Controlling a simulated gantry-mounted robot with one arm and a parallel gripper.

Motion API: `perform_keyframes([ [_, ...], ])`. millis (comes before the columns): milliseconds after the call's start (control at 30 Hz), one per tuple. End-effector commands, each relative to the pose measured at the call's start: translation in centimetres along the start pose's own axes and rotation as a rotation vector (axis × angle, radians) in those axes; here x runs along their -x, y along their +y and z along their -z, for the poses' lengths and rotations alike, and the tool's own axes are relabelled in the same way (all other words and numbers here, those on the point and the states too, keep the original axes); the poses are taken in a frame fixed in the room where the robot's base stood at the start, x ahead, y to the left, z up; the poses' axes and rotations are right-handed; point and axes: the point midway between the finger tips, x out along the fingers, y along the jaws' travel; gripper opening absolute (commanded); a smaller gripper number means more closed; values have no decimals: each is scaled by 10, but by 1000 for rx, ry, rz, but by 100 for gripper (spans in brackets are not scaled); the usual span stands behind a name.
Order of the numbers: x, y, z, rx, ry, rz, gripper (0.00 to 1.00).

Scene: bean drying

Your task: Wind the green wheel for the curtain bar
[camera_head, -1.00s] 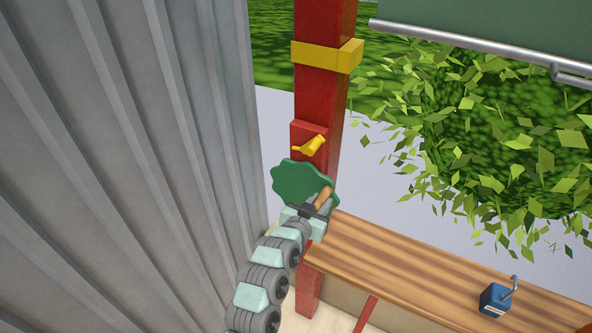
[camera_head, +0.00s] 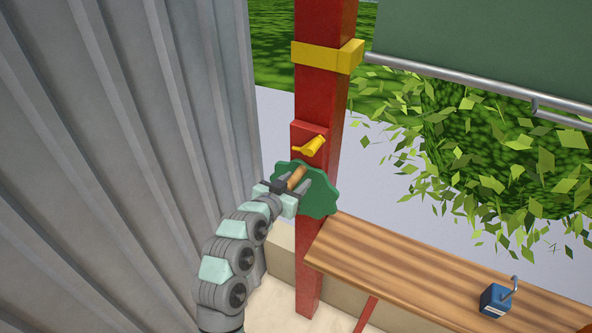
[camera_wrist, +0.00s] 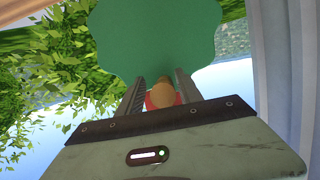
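The green wheel (camera_head: 318,195) with a scalloped rim is mounted low on the red post. Its wooden handle (camera_head: 297,178) sticks out near the wheel's upper left. My gripper (camera_head: 295,184) has one finger on each side of the handle. In the wrist view the handle (camera_wrist: 162,94) lies between my gripper's fingers (camera_wrist: 161,88), with narrow gaps showing, so the fingers surround it without visibly clamping. The wheel (camera_wrist: 155,40) fills the top of that view. The grey curtain bar (camera_head: 450,78) hangs along the lower edge of the green curtain (camera_head: 480,45) at upper right.
A yellow lever (camera_head: 311,147) sits on the red post (camera_head: 310,100) just above the wheel. A corrugated grey wall (camera_head: 130,160) stands close to the left of my arm.

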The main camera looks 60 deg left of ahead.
Motion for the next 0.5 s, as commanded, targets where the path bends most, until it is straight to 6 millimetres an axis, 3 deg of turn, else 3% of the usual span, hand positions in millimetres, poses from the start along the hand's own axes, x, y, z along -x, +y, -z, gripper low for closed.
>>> perform_keyframes([
  [300,1,0,1,0,1,0,47],
  [500,14,-1,0,0,0,2,47],
])
